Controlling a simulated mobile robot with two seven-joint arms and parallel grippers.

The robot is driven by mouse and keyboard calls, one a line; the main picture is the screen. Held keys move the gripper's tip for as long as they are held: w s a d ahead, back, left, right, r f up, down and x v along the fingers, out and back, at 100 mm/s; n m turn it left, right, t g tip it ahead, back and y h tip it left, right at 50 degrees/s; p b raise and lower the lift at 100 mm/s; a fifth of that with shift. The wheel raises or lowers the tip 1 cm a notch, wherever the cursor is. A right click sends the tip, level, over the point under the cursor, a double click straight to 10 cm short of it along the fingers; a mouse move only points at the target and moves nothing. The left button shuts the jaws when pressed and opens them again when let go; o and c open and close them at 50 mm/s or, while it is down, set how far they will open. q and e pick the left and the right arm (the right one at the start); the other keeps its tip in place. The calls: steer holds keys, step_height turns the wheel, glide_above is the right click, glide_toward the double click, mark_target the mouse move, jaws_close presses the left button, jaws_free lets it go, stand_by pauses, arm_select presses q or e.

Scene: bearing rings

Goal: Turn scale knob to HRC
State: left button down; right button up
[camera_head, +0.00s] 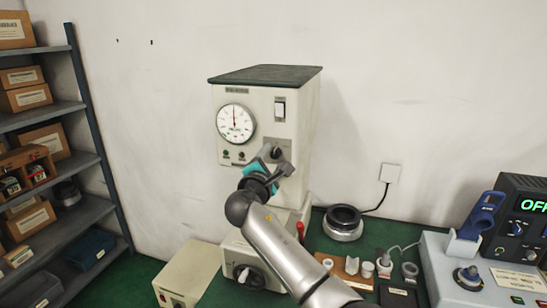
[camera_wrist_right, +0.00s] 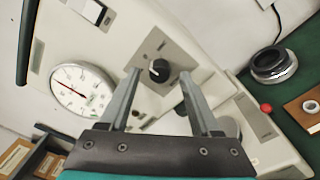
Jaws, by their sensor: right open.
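The tester (camera_head: 300,120) is a cream machine with a dark top, standing against the wall. Its black scale knob (camera_wrist_right: 159,70) has a pale pointer mark and sits on a light plate; the plate's lettering is too small to read. In the head view the knob (camera_head: 276,151) shows just above my right gripper (camera_head: 272,167), partly hidden by it. In the wrist view my right gripper (camera_wrist_right: 160,82) is open and empty, its fingertips on either side of the knob with gaps; I cannot tell the remaining depth. My left gripper is not in view.
A round dial gauge (camera_head: 235,123) is left of the knob, and a white switch (camera_head: 280,108) is above it. A black ring (camera_head: 343,218), small parts and a control box (camera_head: 480,275) stand to the right. A shelf (camera_head: 60,110) with boxes is at left.

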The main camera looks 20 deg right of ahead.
steer(key=shift+w+d, duration=0.35)
steer(key=shift+w, duration=0.15)
jaws_close()
stand_by(0.3)
